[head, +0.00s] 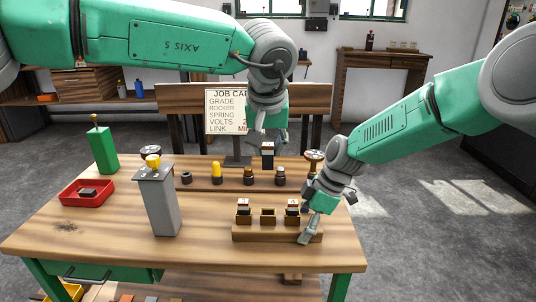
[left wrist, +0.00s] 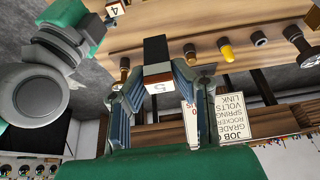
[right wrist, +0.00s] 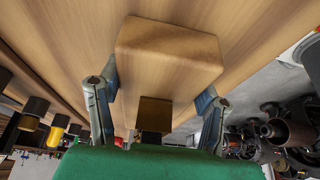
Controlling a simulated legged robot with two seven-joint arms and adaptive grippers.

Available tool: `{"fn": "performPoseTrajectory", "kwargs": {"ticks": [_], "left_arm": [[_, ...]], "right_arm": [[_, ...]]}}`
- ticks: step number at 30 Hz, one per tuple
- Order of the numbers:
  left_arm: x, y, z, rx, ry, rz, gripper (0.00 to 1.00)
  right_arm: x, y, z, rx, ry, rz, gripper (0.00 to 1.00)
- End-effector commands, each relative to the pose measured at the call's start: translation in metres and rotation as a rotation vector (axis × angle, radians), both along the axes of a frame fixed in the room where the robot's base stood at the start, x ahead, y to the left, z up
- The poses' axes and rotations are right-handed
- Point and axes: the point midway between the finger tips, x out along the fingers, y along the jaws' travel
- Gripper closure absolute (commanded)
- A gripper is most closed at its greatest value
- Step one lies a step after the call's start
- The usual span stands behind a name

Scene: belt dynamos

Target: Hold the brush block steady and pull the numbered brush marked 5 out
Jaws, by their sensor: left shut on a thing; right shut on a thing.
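The numbered brush marked 5 (left wrist: 158,86) is a black block with a white and red-edged cap. My left gripper (head: 268,143) is shut on it and holds it in the air, above and behind the brush block; it also shows in the head view (head: 268,157). The brush block (head: 262,236) is a wooden base with three brass holders. Its middle holder (head: 268,215) looks empty; the left (head: 243,205) and right (head: 292,205) ones hold capped brushes. My right gripper (head: 307,238) is shut on the block's right end, seen also in the right wrist view (right wrist: 168,45).
A grey post (head: 156,205) with a yellow knob stands left of the block. A red tray (head: 86,194) and green oil can (head: 102,150) are farther left. Small parts, including a yellow one (head: 217,173), line the back. The job card (head: 226,112) stands behind. The front table is clear.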

Motion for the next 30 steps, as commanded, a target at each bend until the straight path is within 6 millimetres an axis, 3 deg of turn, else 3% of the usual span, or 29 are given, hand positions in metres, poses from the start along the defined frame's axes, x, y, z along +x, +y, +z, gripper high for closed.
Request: {"fn": "performPoseTrajectory", "kwargs": {"ticks": [10,11,12,13,23,30], "left_arm": [[0.000,0.000,0.000,0.000,0.000,0.001,1.00],[0.000,0.000,0.000,0.000,0.000,0.001,1.00],[0.000,0.000,0.000,0.000,0.000,0.001,1.00],[0.000,0.000,0.000,0.000,0.000,0.001,1.00],[0.000,0.000,0.000,0.000,0.000,0.001,1.00],[0.000,0.000,0.000,0.000,0.000,0.001,1.00]], "right_arm": [[0.000,0.000,0.000,0.000,-0.001,0.000,0.87],[0.000,0.000,0.000,0.000,-0.001,0.000,0.37],[0.000,0.000,0.000,0.000,-0.001,0.000,0.23],[0.000,0.000,0.000,0.000,-0.001,0.000,0.17],[0.001,-0.002,0.004,0.001,-0.001,0.000,0.17],[0.002,-0.017,0.041,0.002,-0.004,-0.003,0.17]]}}
